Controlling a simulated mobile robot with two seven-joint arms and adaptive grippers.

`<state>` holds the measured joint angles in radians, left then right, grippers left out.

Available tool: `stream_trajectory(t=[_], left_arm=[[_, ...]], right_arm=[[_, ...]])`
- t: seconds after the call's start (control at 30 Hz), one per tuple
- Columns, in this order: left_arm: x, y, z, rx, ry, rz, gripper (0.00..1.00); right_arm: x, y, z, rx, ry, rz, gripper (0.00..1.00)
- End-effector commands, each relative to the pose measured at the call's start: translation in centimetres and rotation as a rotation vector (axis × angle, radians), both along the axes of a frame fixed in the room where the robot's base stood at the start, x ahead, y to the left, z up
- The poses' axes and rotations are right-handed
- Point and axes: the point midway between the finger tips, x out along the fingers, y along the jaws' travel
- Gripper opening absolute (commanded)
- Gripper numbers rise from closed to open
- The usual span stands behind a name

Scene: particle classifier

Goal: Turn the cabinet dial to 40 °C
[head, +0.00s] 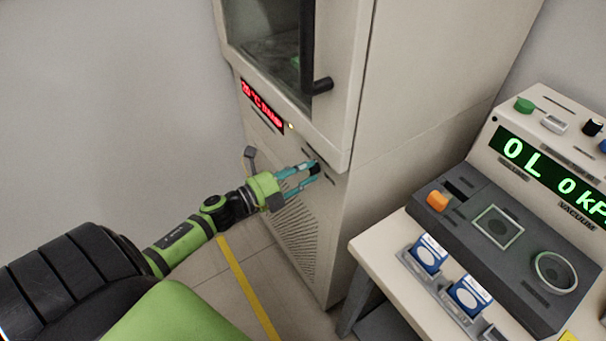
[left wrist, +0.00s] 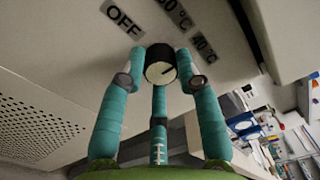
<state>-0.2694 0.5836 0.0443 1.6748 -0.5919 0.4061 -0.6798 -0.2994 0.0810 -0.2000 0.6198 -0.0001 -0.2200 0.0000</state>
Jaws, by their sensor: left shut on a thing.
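The cabinet (head: 330,220) is beige, with a black dial (head: 314,167) on its front panel below the glass door. In the left wrist view the dial (left wrist: 160,64) has a pale face with a dark pointer line aimed to the right. Labels sit around it: OFF (left wrist: 123,15), a partly cut-off °C label (left wrist: 177,12), and 40 °C (left wrist: 205,46). My left gripper (head: 312,172) is shut on the dial, its teal fingers (left wrist: 160,82) around it. The red display (head: 262,107) seems to begin with 20 °C. My right gripper is not in view.
A dark-framed glass door with a black handle (head: 322,86) is above the dial. A grey lever (head: 250,154) sticks out left of my gripper. At right, a bench (head: 385,240) holds a vacuum console (head: 560,150) and blue-white boxes (head: 428,254).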

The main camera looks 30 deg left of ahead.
Motion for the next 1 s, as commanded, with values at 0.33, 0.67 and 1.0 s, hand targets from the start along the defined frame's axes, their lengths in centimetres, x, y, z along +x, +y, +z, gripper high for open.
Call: stream_trajectory(t=[0.33,0.67,1.0], left_arm=[[0.1,0.2,0.2,0.250,-0.109,0.006,0.01],[0.2,0.3,0.5,0.373,-0.161,0.007,0.01],[0.2,0.3,0.6,0.396,-0.172,0.008,0.01]], right_arm=[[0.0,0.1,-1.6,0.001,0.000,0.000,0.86],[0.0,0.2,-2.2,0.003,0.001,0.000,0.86],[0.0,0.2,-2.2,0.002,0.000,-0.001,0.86]])
